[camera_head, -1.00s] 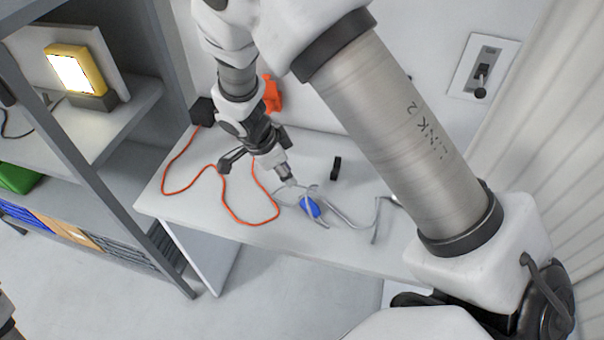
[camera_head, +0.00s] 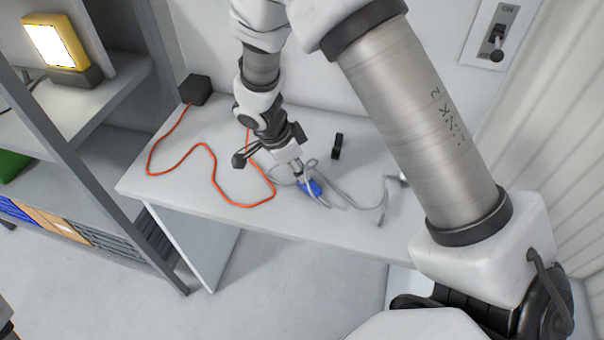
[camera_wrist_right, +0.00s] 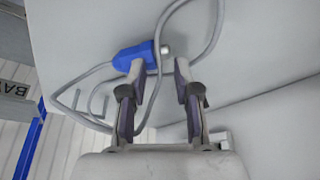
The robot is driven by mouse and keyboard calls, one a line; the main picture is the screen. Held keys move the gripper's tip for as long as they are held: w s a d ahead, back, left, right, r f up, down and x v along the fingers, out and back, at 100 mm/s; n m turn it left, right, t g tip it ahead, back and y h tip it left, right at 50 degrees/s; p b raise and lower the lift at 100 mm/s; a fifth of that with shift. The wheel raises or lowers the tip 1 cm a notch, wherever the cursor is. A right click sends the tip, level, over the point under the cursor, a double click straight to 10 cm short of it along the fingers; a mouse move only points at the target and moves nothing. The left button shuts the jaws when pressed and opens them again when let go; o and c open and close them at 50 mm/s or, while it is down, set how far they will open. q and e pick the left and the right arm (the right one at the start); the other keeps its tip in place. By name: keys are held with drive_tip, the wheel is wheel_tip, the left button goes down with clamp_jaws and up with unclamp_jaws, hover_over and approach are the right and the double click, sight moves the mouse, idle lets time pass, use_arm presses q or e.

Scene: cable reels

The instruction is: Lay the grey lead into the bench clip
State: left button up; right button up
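The grey lead (camera_head: 345,190) lies in loops on the white bench, with a blue connector (camera_head: 312,187) near the front edge. My right gripper (camera_head: 299,172) is low over the lead, just beside the connector. In the right wrist view, its two fingers (camera_wrist_right: 160,72) are apart, with the blue connector (camera_wrist_right: 132,57) at the left fingertip and a strand of the lead (camera_wrist_right: 154,90) passing between them. I cannot tell whether they touch it. A small black piece (camera_head: 337,146), possibly the bench clip, stands behind the lead.
An orange cable (camera_head: 215,178) winds over the bench's left part, by a black box (camera_head: 195,89) at the back. A grey shelf unit (camera_head: 100,105) with a yellow lamp (camera_head: 57,42) stands at left. A switch (camera_head: 497,38) is on the wall. The bench's front edge is close to the lead.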

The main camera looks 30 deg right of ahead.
drive_tip(key=shift+f+b, duration=0.2)
drive_tip(key=shift+b, duration=0.1)
drive_tip(key=shift+c, duration=0.2)
clamp_jaws()
idle(0.8)
drive_tip(key=shift+r+p, duration=1.55)
drive_tip(key=shift+r, duration=1.55)
